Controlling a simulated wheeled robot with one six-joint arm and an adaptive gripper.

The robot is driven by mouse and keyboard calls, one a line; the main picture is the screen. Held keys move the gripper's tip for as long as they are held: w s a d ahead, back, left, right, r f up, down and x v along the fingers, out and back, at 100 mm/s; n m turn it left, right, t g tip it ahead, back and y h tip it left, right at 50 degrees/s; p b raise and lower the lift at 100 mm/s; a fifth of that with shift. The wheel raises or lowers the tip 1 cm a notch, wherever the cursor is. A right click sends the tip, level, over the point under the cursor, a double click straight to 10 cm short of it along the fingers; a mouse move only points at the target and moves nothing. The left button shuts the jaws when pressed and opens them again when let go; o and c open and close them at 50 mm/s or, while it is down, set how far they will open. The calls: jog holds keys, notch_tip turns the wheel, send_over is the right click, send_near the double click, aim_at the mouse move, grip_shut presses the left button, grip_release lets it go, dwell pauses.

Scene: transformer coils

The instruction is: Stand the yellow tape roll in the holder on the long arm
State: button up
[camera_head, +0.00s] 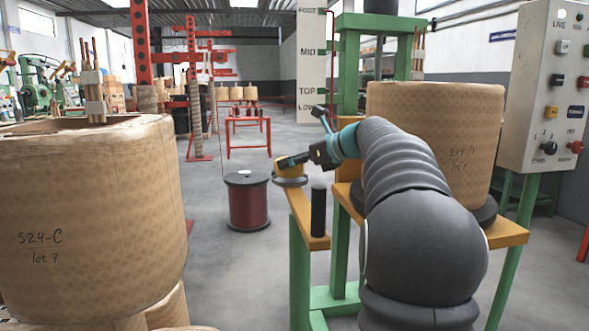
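The yellow tape roll (290,173) is small in view, at the far end of a narrow orange-brown arm (305,214) on a green stand. A pale round rim shows under the roll; I cannot tell whether it is the holder or part of the roll. My grey sleeved arm covers part of the stand at the right.
A black cylinder (318,211) stands upright on the long arm, nearer me. A wrapped coil (452,125) sits on the stand at the right, another (85,215) at the left. A dark red wire spool (248,202) stands on the floor. A control panel (541,85) is far right.

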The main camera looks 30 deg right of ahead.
jog(key=shift+f, duration=0.6)
jog(key=shift+f, duration=0.1)
jog(key=o, duration=1.2)
jog(key=shift+s+d, duration=0.1)
jog(key=v, duration=1.2)
jog(key=shift+p, duration=0.4)
